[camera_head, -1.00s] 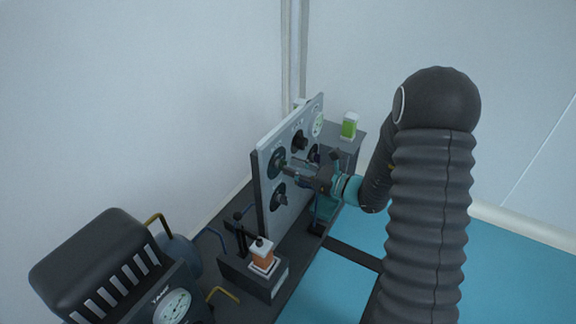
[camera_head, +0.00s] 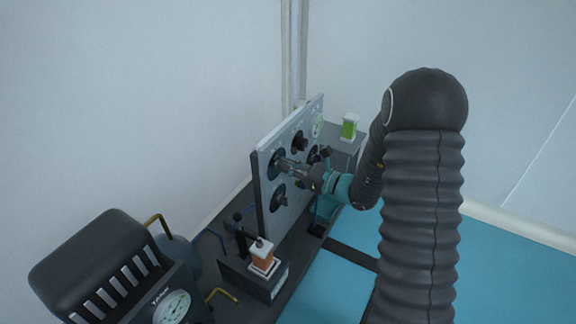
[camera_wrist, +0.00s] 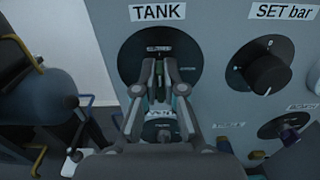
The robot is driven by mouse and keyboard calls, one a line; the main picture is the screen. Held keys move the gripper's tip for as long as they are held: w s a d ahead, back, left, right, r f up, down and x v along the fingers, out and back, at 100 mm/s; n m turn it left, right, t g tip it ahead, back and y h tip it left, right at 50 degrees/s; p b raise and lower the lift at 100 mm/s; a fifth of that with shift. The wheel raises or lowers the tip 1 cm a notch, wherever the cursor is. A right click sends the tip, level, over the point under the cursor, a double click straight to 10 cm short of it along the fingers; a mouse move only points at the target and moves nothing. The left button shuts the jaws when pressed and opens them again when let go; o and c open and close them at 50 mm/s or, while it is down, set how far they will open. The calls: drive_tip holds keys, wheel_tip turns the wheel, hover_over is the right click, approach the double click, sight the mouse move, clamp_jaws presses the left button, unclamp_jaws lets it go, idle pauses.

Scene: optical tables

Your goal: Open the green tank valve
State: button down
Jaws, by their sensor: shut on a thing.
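The tank valve is a black round dial (camera_wrist: 127,62) under the label TANK (camera_wrist: 157,12) in the wrist view. No green shows on it there. In the head view the same dial (camera_head: 275,164) is at the upper left of the upright grey panel. My gripper (camera_wrist: 160,66) is in front of the dial, shut on its knob. The fingers hide most of the knob. In the head view my gripper (camera_head: 288,168) reaches the panel from the right.
The SET bar knob (camera_wrist: 266,71) is right of the tank dial, with another dial (camera_wrist: 284,125) below it. An orange-and-white block (camera_head: 262,257) and a dark machine with a gauge (camera_head: 172,306) stand front left. A green-and-white block (camera_head: 349,127) stands behind.

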drive_tip(key=shift+r+p, duration=0.1)
drive_tip(key=shift+p, duration=0.2)
drive_tip(key=m+p, duration=0.5)
drive_tip(key=m, duration=0.1)
drive_tip(key=m+p, duration=0.3)
drive_tip(key=shift+w+d+p, duration=0.2)
drive_tip(key=shift+w+p, duration=0.1)
drive_tip(key=shift+p, duration=0.05)
drive_tip(key=shift+w+d+f+m+p, duration=0.15)
drive_tip(key=shift+m+p, duration=0.5)
drive_tip(key=shift+m, duration=0.85)
drive_tip(key=shift+s+a+f+m+p, duration=0.1)
drive_tip(key=shift+f+m+p, duration=0.35)
drive_tip(key=shift+m, duration=1.05)
drive_tip(key=shift+w+d+f+m+p, duration=0.1)
drive_tip(key=shift+m+p, duration=0.7)
drive_tip(key=shift+m, duration=0.7)
drive_tip(key=c, duration=1.3)
unclamp_jaws()
drive_tip(key=shift+o, duration=0.2)
drive_tip(key=shift+r, duration=0.1)
